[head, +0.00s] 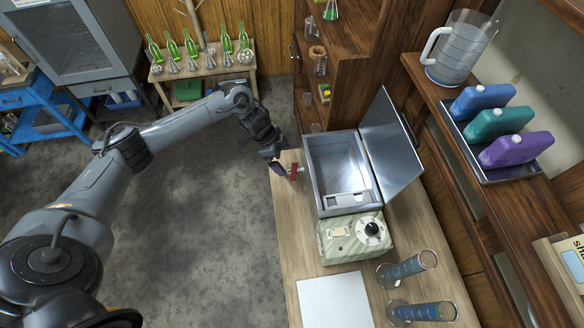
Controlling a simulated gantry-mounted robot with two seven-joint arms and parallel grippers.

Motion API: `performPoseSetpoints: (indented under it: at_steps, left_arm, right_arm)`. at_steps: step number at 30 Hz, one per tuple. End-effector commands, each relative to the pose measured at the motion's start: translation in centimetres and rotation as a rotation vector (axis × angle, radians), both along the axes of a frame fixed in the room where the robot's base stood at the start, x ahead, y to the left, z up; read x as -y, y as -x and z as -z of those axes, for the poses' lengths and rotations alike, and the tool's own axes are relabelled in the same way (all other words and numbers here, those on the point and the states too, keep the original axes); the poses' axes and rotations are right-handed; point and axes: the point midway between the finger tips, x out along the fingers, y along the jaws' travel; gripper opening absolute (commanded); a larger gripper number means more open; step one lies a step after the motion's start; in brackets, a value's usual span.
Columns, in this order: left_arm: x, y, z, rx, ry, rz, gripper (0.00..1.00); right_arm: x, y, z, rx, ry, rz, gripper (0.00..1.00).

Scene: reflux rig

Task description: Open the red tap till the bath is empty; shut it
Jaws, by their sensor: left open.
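The bath is a steel-lined rectangular basin (313,180) on the wooden bench, with its shiny lid (391,150) standing open on the right. I cannot tell the liquid level inside it. The red tap (294,171) sticks out from the bath's left side, near the bench edge. My left gripper (281,169) is open right at the tap, just left of it. I cannot tell whether the fingers touch the handle or sit around it. My right gripper is out of view.
A control box with a black dial (372,229) adjoins the bath's front. Two cylinders of blue liquid (407,267) stand front right, by a white sheet (334,300). A shelf on the right holds a jug (460,50) and coloured bottles (500,122). The floor left is clear.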

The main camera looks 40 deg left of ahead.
Motion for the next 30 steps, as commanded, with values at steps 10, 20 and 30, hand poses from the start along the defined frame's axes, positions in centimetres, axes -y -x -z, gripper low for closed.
performPoseSetpoints:
  at_steps: [10,20,30]
  left_arm:
    - [1.7,-1.2,5.0,0.000,0.001,-0.001,1.00]
    - [2.3,-1.6,6.7,0.003,-0.001,-0.001,1.00]
    - [2.3,-1.6,6.7,0.002,0.000,-0.001,0.85]
  right_arm:
    - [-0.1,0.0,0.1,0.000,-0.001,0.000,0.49]
    - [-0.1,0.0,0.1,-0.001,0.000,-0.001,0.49]
    - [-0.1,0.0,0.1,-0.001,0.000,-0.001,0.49]
